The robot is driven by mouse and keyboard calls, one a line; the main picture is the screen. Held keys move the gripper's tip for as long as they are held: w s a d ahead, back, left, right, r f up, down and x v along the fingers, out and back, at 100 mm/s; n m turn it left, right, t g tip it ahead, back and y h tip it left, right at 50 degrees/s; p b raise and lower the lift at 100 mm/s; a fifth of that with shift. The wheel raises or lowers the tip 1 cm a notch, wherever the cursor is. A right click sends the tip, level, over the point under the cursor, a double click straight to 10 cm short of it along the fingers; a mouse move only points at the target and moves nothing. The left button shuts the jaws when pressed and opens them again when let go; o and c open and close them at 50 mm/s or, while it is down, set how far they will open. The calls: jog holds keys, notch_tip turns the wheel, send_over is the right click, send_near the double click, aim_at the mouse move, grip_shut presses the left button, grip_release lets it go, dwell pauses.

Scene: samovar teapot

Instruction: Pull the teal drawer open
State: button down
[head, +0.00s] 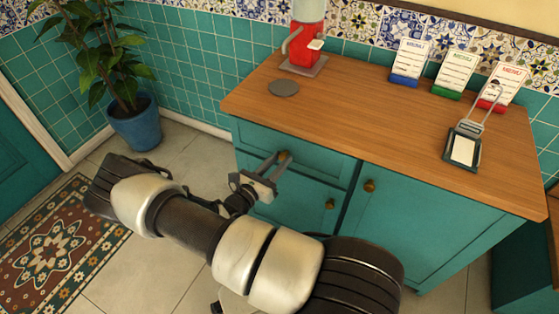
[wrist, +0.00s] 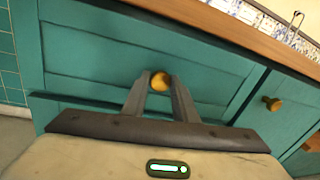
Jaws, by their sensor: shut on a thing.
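The teal drawer (head: 318,154) is the top left front of the teal cabinet, just under the wooden counter. Its round brass knob (head: 285,154) also shows in the wrist view (wrist: 160,81). My gripper (head: 276,160) is at the drawer front, with its two fingers shut on the knob from either side. In the wrist view the fingers (wrist: 160,88) reach up to the knob, and the drawer front (wrist: 95,50) fills much of the picture. The drawer looks flush or nearly flush with the cabinet; I cannot tell whether there is a small gap.
Cabinet doors with brass knobs lie below (head: 330,204) and to the right (head: 369,185) of the drawer. The wooden counter (head: 370,120) holds a red dispenser (head: 305,45), a grey disc (head: 284,88), card stands and a clip holder (head: 463,148). A potted plant (head: 135,125) stands left; tiled floor is open.

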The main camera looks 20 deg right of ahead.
jog(key=s+d+v, duration=0.1)
jog(key=s+v, duration=0.1)
jog(key=v, duration=1.3)
jog(key=s+d+v, duration=0.1)
jog(key=s+v, duration=0.1)
jog(key=v, duration=1.3)
jog(key=shift+s, duration=0.15)
jog(key=shift+d+r, duration=0.1)
jog(key=c, duration=1.4)
grip_release()
jog(key=shift+c, duration=0.2)
jog(key=v, duration=1.7)
jog(key=shift+r, duration=0.1)
jog(key=shift+s, duration=0.1)
